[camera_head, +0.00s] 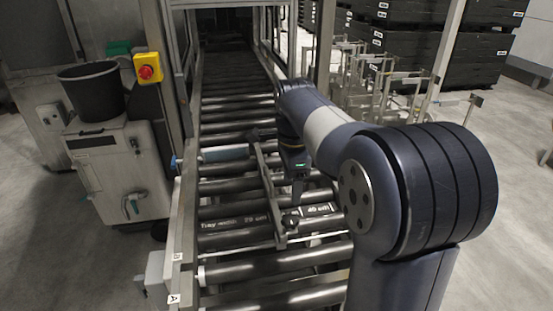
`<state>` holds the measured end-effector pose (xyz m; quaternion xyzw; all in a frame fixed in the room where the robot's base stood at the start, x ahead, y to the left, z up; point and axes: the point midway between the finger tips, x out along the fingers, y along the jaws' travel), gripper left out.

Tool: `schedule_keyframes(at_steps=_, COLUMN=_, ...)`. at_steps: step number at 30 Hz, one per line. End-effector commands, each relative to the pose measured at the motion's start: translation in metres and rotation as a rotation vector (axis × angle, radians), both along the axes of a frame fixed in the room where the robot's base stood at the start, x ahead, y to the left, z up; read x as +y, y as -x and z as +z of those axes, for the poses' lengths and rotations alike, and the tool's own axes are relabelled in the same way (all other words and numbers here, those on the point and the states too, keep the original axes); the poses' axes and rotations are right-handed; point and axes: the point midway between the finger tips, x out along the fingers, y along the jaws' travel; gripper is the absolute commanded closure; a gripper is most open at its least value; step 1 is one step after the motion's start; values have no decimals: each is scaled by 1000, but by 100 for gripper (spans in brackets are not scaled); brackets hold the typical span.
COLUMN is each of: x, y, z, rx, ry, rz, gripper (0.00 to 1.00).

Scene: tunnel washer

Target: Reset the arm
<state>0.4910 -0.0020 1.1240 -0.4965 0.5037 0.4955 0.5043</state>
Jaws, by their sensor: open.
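My arm reaches from the right front over the roller conveyor (235,212), bends at its far end and points down. My gripper (297,192) hangs low over the rollers, just right of a slanted metal guide bar (268,190). The gripper is small and dark here. It is open, and I see nothing held in it. I cannot tell whether its tips touch the bar or a roller. My own arm hides part of the conveyor's right side.
A machine cabinet (118,175) with a black bin (92,92) and a red stop button on a yellow box (148,72) stands left. Metal frames (375,85) and stacked black trays (445,45) stand at the right back. The floor at far right is clear.

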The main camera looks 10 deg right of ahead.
Motion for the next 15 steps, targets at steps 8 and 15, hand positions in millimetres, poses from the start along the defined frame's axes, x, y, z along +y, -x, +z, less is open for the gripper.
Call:
schedule_keyframes(at_steps=8, x=0, y=1, z=-39, rx=6, ry=0, rz=0, gripper=36)
schedule_keyframes(at_steps=15, x=0, y=1, z=-84, rx=5, ry=0, rz=1, gripper=36)
